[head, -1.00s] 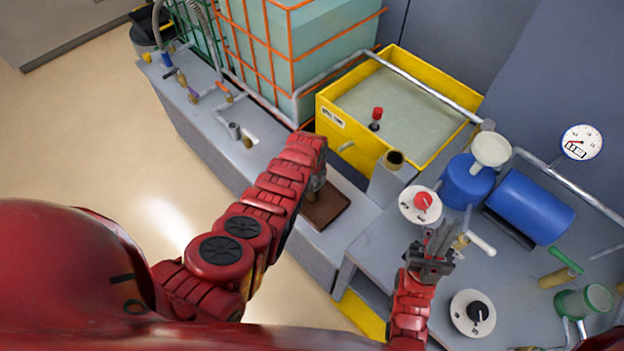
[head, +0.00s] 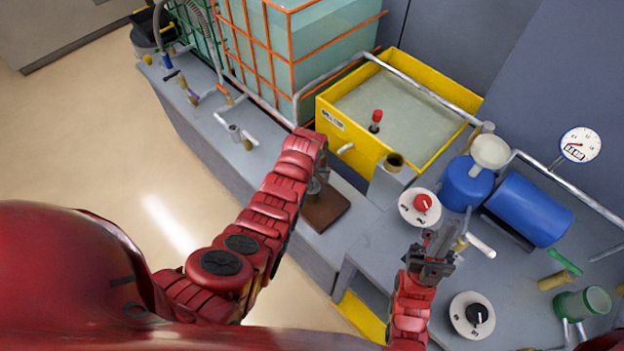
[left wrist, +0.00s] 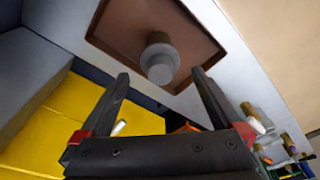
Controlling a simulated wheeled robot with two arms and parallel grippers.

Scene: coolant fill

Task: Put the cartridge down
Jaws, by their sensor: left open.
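The cartridge (left wrist: 160,60) is a short pale grey cylinder with a brownish collar. It stands on a brown, raised-rim tray (left wrist: 108,38) in the left wrist view. My left gripper (left wrist: 160,75) is open, with its fingertips apart on either side of the cartridge in the picture and not closed on it. In the head view the tray (head: 328,208) lies on the grey bench. There my left gripper (head: 318,183) is mostly hidden by my arm, and the cartridge cannot be made out. My right gripper (head: 437,242) is near the red-knob dial; its finger gap is unclear.
A yellow bin (head: 350,142) stands behind the tray. A red-knob dial (head: 420,207), a black-knob dial (head: 472,315), blue cylinders (head: 528,208) and a gauge (head: 580,145) are at right. Pipes and valves (head: 185,85) line the left bench. The floor at left is clear.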

